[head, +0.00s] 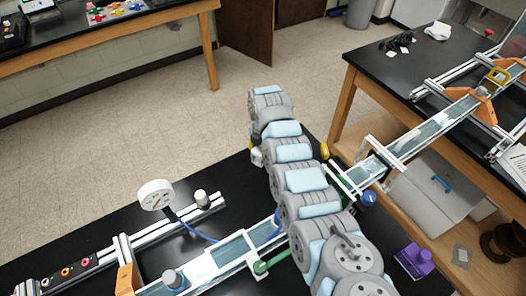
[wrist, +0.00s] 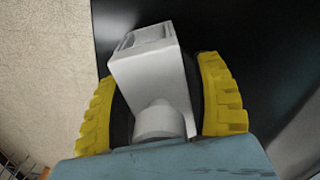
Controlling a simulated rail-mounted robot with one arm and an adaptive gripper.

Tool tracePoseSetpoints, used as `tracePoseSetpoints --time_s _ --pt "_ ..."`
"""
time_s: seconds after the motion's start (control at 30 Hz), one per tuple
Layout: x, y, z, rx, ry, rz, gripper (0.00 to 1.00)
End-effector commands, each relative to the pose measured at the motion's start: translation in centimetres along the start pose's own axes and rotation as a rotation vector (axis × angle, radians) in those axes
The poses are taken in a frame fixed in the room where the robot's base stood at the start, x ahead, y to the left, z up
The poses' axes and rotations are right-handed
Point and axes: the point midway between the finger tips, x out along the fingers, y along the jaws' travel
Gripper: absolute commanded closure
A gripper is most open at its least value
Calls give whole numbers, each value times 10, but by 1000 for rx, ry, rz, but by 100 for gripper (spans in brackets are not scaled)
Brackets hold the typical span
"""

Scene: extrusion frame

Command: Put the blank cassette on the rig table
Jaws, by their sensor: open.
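My gripper (wrist: 160,68) shows in the wrist view with two yellow ribbed fingers spread apart. A pale grey box-shaped piece (wrist: 150,75) with a round stub stands between them. Gaps show beside it, so it is not clearly gripped. I cannot tell whether it is the blank cassette. In the head view my gripper is mostly hidden behind my arm, over the black table's far edge. A row of dark cassettes (head: 68,272) with coloured round marks lies at lower left. None of them can be picked out as blank. The black rig table (head: 85,232) fills the lower left.
A rail frame (head: 240,250) runs across the table towards a second black table (head: 385,75). A white dial gauge (head: 156,194) stands at left. A purple block (head: 415,258) sits at right. Tiled floor (head: 120,130) lies open beyond.

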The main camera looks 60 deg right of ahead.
Motion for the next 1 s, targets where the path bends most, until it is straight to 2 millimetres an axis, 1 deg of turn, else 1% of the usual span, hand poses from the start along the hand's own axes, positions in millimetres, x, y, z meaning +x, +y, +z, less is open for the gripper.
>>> tracePoseSetpoints --time_s 0.17,0.27,0.43,0.6,0.73,0.87,1.0 --pt "-12 1 1 0 -3 4 32" --pt "-24 0 0 0 -1 3 32" --pt "-53 1 0 0 -2 3 32" --pt "-86 1 1 0 -3 4 32" --pt "-105 0 1 1 -1 2 32" --pt "-116 0 1 1 0 1 32" --pt "-121 0 0 1 0 1 32"
